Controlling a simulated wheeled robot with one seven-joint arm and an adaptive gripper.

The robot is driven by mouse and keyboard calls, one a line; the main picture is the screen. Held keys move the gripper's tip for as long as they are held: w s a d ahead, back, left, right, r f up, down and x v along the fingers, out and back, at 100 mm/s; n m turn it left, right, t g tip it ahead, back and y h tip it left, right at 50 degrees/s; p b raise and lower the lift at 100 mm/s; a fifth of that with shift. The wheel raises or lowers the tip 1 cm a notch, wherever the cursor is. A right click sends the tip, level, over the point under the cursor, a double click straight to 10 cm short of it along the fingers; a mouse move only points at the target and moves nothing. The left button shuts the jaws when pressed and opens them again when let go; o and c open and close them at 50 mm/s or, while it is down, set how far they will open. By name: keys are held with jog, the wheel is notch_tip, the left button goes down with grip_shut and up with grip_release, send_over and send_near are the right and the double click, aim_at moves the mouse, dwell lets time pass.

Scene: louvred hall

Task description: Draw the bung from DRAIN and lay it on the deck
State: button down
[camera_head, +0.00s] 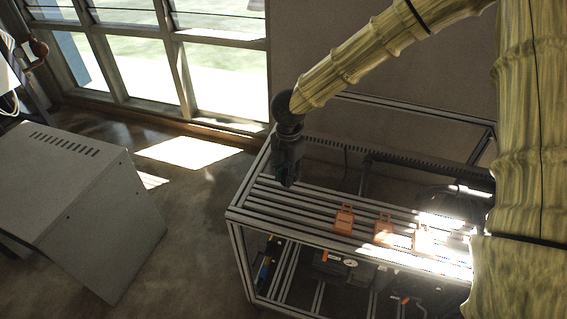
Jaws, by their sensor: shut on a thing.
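My gripper (288,182) points down over the left end of the slatted deck (320,197). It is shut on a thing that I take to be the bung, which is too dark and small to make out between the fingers. I cannot tell whether it touches the deck. Three orange pieces with loop-like tops (343,219) stand in a row along the deck's front part, to the right of my gripper. Their labels are too small to read, so I cannot tell which is DRAIN.
The deck tops a metal-profile frame with dark equipment (340,268) below. A raised rail (400,112) runs behind it. A grey vented cabinet (75,200) stands at left. Bright sun patches blur the deck's right end. The deck's left rear is clear.

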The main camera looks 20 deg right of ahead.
jog(key=f+b, duration=0.2)
jog(key=f, duration=0.1)
jog(key=f+b, duration=0.1)
jog(key=shift+s+d+f, duration=0.15)
jog(key=shift+s+f, duration=0.05)
jog(key=shift+s, duration=0.1)
jog(key=shift+f+b, duration=0.35)
jog(key=shift+b, duration=0.05)
jog(key=shift+s+d+f+b, duration=0.1)
jog(key=shift+s+f+b, duration=0.3)
jog(key=shift+s+b, duration=0.15)
jog(key=shift+f, duration=0.2)
jog(key=shift+w+f+b, duration=0.35)
jog(key=shift+f, duration=0.1)
jog(key=shift+s+r, duration=0.2)
jog(key=shift+s, duration=0.05)
jog(key=c, duration=1.4)
grip_release()
jog(key=shift+o, duration=1.4)
jog(key=shift+w+f, duration=0.1)
